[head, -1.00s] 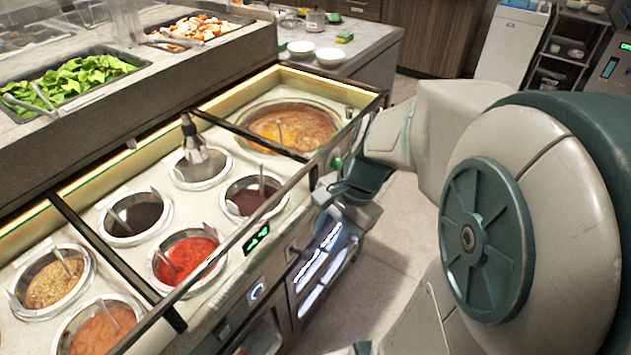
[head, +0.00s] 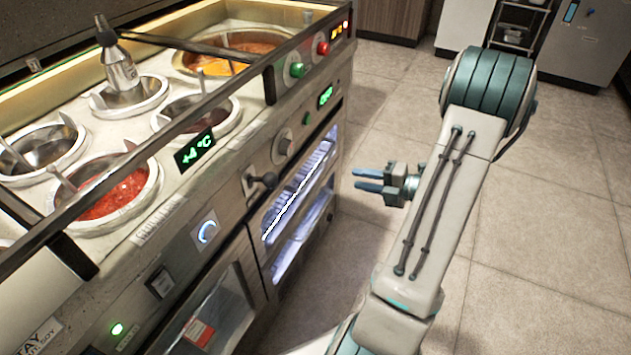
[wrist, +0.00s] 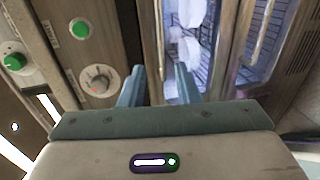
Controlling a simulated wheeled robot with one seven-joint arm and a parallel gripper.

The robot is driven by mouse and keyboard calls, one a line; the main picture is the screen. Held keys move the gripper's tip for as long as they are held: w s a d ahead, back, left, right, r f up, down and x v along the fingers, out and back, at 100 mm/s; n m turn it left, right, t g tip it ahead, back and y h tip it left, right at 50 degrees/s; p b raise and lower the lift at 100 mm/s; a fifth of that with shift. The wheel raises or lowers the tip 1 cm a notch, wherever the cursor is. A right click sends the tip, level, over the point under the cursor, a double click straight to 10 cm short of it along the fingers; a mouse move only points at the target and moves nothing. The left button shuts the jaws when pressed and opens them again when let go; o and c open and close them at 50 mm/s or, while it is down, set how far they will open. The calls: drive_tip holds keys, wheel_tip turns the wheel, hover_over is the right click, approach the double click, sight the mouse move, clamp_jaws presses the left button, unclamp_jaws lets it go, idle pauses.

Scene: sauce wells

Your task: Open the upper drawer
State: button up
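The upper drawer (head: 303,180) is a lit, glass-fronted compartment in the counter front, below the control panel. It looks closed, with a pale bar handle (head: 292,207) along its front. In the wrist view, the handle (wrist: 158,35) shows as a bar just beyond my fingers, with the lit drawer interior (wrist: 190,45) to its right. My gripper (head: 366,181) is right of the drawer in the head view, with its blue fingers pointing at the counter. The fingers also show apart in the wrist view (wrist: 159,88). It is open and empty, not touching the handle.
A lower lit drawer (head: 300,243) sits beneath, with its own bar handle (wrist: 263,30). A knob (head: 282,147), a green button (head: 297,70) and a red button (head: 322,48) stick out of the panel. Sauce wells are on top. The tiled floor (head: 540,210) at the right is clear.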

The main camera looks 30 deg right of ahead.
sight(318, 171)
drive_tip(key=b+x, duration=0.5)
drive_tip(key=x, duration=0.8)
drive_tip(key=shift+w+a, duration=0.15)
drive_tip(key=shift+w, duration=0.15)
clamp_jaws()
